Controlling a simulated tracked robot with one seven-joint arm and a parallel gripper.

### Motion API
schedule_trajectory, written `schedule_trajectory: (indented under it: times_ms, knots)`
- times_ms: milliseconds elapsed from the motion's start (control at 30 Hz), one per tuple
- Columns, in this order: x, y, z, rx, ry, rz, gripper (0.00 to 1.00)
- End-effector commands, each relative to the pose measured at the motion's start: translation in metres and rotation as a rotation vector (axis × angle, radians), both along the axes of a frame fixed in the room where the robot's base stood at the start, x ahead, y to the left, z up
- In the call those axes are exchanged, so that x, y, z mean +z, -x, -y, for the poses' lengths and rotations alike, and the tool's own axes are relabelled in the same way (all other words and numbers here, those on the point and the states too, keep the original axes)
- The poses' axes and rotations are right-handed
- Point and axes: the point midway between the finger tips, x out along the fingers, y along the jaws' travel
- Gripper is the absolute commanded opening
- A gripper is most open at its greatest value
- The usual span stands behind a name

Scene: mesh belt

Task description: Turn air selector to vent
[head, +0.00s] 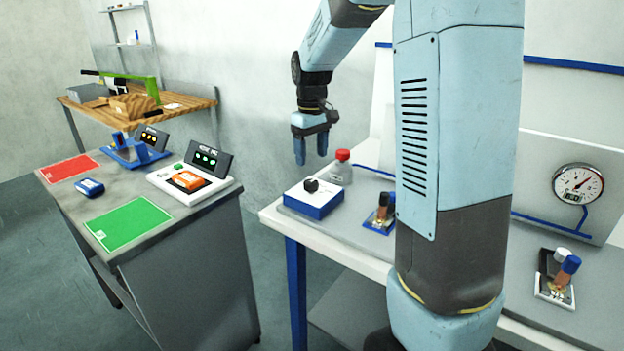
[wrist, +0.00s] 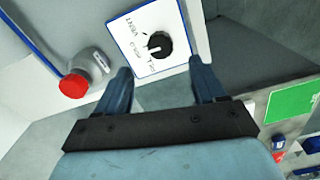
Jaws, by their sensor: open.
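The air selector (head: 309,208) is a blue box with a white top on the near left part of the white bench. Its black knob (head: 311,185) stands on the top. In the wrist view the knob (wrist: 161,44) has a pale mark towards its left side, and the white face (wrist: 143,67) carries lettering, with VENT at the upper left. My gripper (head: 310,154) is open and empty, pointing down above the selector, apart from the knob. In the wrist view the two fingers (wrist: 161,78) are spread, with the knob ahead between their lines.
A grey bottle with a red cap (head: 342,167) stands close behind the selector. A blue-based valve fitting (head: 381,213) is to its right. A round gauge (head: 577,184) and another fitting (head: 555,277) are farther right. A separate grey counter (head: 140,220) stands left across a gap.

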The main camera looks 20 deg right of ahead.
Motion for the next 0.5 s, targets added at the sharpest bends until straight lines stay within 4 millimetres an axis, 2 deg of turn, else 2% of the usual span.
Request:
schedule_trajectory:
  times_ms: [100,300,500]
  knots:
    - [-0.022,0.000,0.000,0.000,0.000,-0.003,0.70]
    - [-0.055,0.001,0.000,0.000,0.000,-0.003,0.70]
    - [-0.076,0.000,0.001,-0.001,0.000,-0.001,0.70]
